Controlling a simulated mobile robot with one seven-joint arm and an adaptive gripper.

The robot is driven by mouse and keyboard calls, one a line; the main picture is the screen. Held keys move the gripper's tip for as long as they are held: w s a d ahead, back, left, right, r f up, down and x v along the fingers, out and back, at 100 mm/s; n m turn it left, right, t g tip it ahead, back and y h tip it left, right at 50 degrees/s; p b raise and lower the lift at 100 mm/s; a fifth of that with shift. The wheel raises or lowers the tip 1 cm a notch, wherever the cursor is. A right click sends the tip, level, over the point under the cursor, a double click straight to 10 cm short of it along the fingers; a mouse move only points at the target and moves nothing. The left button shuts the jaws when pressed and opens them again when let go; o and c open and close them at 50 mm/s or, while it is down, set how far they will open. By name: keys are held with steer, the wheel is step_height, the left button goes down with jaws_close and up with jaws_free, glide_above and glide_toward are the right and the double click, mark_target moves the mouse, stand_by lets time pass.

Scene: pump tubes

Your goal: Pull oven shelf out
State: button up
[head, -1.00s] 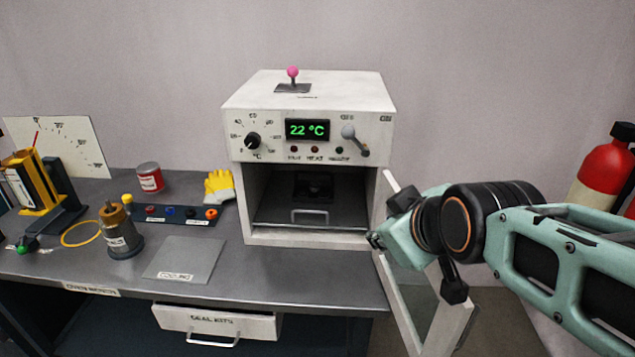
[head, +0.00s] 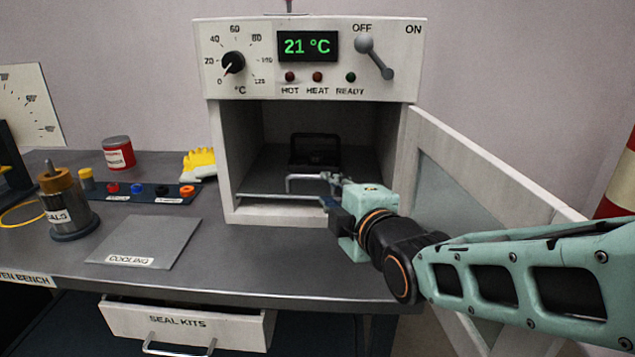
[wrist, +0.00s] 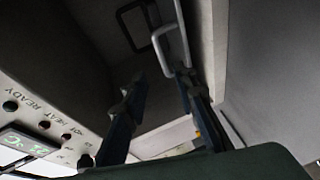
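The oven (head: 222,150) stands on the bench with its door (head: 480,190) swung open to the right. Its dark shelf (head: 265,187) lies inside, with a grey wire handle (head: 300,178) at the front. The handle also shows in the wrist view (wrist: 183,38), just past the fingertips. My gripper (head: 333,186) is at the oven mouth, by the right end of the handle. In the wrist view its fingers (wrist: 161,78) are apart with nothing clamped between them. I cannot tell whether a finger touches the handle.
A dark framed object (head: 314,148) stands on the shelf at the back. The seal kits drawer (head: 180,325) is slightly open below.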

mark_target(311, 178)
steer(key=shift+n, duration=0.3)
steer(key=p+x, duration=0.6)
steer(key=p, duration=0.2)
steer(key=shift+s+a+f, duration=0.1)
steer(key=shift+a, duration=0.1)
steer(key=shift+b+x, duration=0.7)
steer(key=shift+x, duration=2)
jaws_close()
